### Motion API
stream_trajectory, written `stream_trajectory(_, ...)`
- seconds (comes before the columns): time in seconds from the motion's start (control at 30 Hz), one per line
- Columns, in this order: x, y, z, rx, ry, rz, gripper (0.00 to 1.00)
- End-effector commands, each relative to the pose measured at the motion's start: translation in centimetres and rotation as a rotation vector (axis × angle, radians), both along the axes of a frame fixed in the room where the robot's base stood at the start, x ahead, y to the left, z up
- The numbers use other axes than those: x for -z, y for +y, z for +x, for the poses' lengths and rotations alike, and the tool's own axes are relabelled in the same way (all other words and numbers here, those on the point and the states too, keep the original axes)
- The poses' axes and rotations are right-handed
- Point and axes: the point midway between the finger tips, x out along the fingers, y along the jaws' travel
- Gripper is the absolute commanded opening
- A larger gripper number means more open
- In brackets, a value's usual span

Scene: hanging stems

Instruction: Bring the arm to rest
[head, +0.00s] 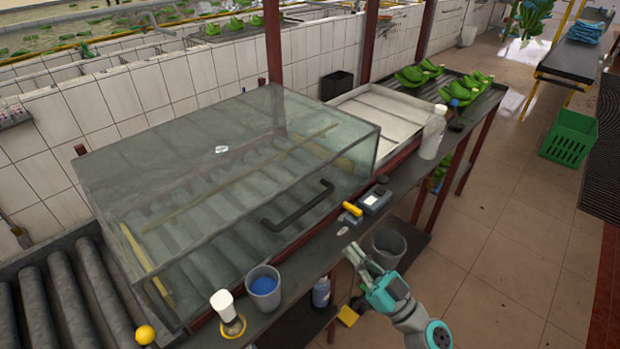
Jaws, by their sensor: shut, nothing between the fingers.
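My gripper (357,262) is at the lower right of the middle in the head view, beside the front edge of the long bench. Its fingers are together and hold nothing. They point up and left towards the ledge, near a small pale item (343,231). I cannot tell whether the fingertips touch the ledge. My teal and grey arm comes in from the bottom edge.
A clear cover (215,190) with a black handle (298,207) stands over rollers. The ledge holds a cup with blue contents (263,287), a yellow-handled tool (352,209), a grey device (375,199) and a white bottle (433,133). A grey bin (388,247) is below.

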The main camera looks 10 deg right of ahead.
Motion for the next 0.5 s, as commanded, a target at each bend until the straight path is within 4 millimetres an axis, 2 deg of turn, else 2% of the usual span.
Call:
stream_trajectory(0.13, 0.4, 0.2, -0.1, 0.001, 0.015, 0.0, 0.0)
stream_trajectory(0.23, 2.1, 0.8, -0.8, 0.011, 0.081, -0.002, 0.0)
stream_trajectory(0.37, 6.6, 1.9, -2.8, 0.053, 0.25, -0.005, 0.0)
stream_trajectory(0.5, 11.7, 2.7, -6.4, 0.13, 0.452, -0.013, 0.0)
